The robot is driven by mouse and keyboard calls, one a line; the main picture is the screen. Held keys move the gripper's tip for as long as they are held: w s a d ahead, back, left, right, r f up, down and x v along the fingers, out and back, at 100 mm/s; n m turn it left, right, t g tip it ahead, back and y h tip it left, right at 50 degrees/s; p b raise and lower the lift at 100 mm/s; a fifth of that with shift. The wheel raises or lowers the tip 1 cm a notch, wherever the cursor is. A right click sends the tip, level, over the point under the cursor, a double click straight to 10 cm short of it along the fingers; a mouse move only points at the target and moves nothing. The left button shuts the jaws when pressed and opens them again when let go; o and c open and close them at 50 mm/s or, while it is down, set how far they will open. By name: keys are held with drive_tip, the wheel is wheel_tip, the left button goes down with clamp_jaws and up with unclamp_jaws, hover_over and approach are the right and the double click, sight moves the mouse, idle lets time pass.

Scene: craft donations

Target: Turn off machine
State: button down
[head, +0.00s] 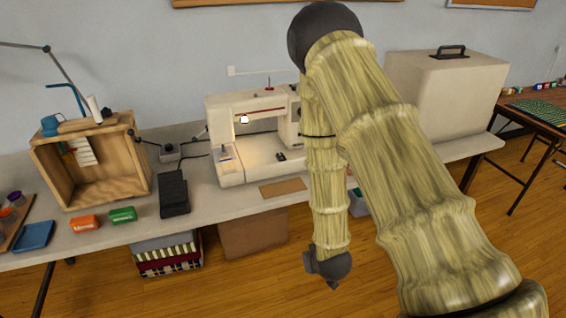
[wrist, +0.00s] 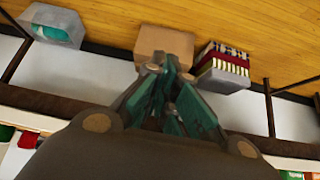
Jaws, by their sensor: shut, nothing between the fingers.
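The white sewing machine (head: 229,116) stands on the long table in the middle of the head view, with its work light glowing over the needle area. My arm crosses in front of its right end and hides that part, so I cannot see any switch there. In the wrist view my gripper (wrist: 170,75) is shut and empty, its green fingers together. The gripper itself is hard to make out in the head view. The wrist view looks at the floor and the table's edge and does not show the machine.
A black foot pedal (head: 174,192) lies left of the machine, near a wooden crate (head: 144,163). A large beige case (head: 450,95) stands at the right. A cardboard box (head: 253,235) and folded fabrics (head: 167,255) sit under the table (head: 225,200). Floor in front is clear.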

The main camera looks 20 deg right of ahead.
drive_tip(key=w+r+t+b, duration=0.1)
drive_tip(key=w+r+b, duration=0.1)
drive_tip(key=w, duration=0.3)
drive_tip(key=w+d+r+t+b, duration=0.1)
drive_tip(key=w+r+t+b, duration=0.1)
drive_tip(key=w+r, duration=0.3)
drive_tip(key=w+r+t+b, duration=0.2)
drive_tip(key=w+r, duration=0.2)
drive_tip(key=w, duration=0.1)
drive_tip(key=shift+w+d+r, duration=0.1)
drive_tip(key=shift+w+d, duration=0.15)
drive_tip(key=shift+w, duration=0.05)
drive_tip(key=w+r+t+b, duration=0.2)
drive_tip(key=w+r, duration=0.1)
drive_tip(key=r, duration=0.3)
drive_tip(key=w+r+t+b, duration=0.2)
drive_tip(key=w+r, duration=0.1)
drive_tip(key=r, duration=0.4)
drive_tip(key=shift+w+d+r+n+y, duration=0.25)
drive_tip(key=shift+w+d+n+y, duration=0.1)
drive_tip(key=shift+n+y, duration=0.05)
hover_over(283, 158)
drive_tip(key=shift+s+f, duration=0.2)
drive_tip(key=shift+f, duration=0.5)
wheel_tip(283, 158, down, 2)
drive_tip(key=shift+f, duration=0.15)
drive_tip(key=shift+w+f, duration=0.15)
drive_tip(key=shift+f, duration=0.65)
